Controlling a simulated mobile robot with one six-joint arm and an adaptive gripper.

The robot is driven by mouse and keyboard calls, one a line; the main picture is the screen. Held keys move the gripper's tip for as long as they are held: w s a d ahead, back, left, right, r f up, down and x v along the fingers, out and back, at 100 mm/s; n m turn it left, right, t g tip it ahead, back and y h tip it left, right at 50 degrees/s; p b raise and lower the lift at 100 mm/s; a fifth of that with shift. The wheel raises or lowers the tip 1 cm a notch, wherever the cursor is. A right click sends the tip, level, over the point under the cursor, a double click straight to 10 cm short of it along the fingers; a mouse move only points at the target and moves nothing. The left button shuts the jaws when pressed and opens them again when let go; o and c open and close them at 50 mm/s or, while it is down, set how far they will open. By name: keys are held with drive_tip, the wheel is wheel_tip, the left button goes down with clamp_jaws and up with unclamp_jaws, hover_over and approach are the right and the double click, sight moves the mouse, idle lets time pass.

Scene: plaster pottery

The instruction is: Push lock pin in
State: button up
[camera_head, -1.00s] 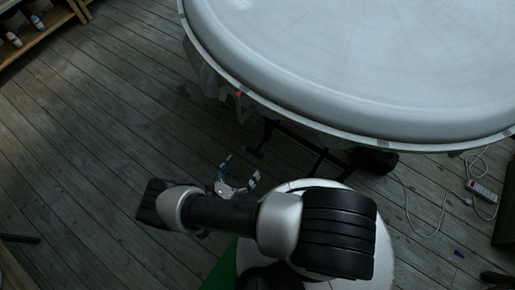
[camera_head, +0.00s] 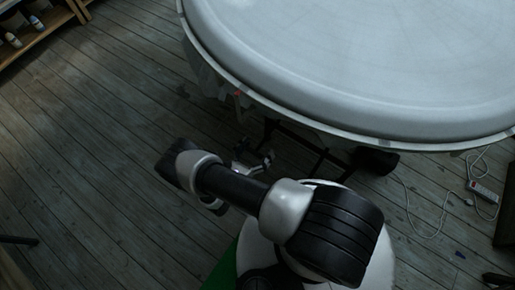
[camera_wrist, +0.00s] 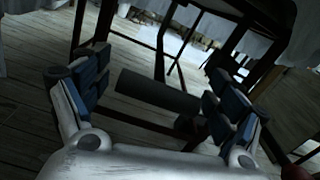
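A small red-orange piece (camera_head: 238,94) shows at the near left underside of the big round white table (camera_head: 330,122). I cannot tell whether it is the lock pin, and no pin is clearly seen in the wrist view. My gripper (camera_head: 254,160) is below and apart from the table rim, partly hidden behind my arm. In the wrist view my gripper (camera_wrist: 158,65) has its two blue-padded fingers spread wide with nothing held. A dark cylinder (camera_wrist: 158,90) lies beyond and between the fingers; I cannot tell its exact distance.
Dark frame legs (camera_head: 300,148) stand under the table, and pale cloth (camera_wrist: 262,38) hangs around them. A white cable and a power strip (camera_head: 484,191) lie on the floor at right. A shelf (camera_head: 40,32) stands at upper left.

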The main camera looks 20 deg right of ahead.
drive_tip(key=c, duration=1.4)
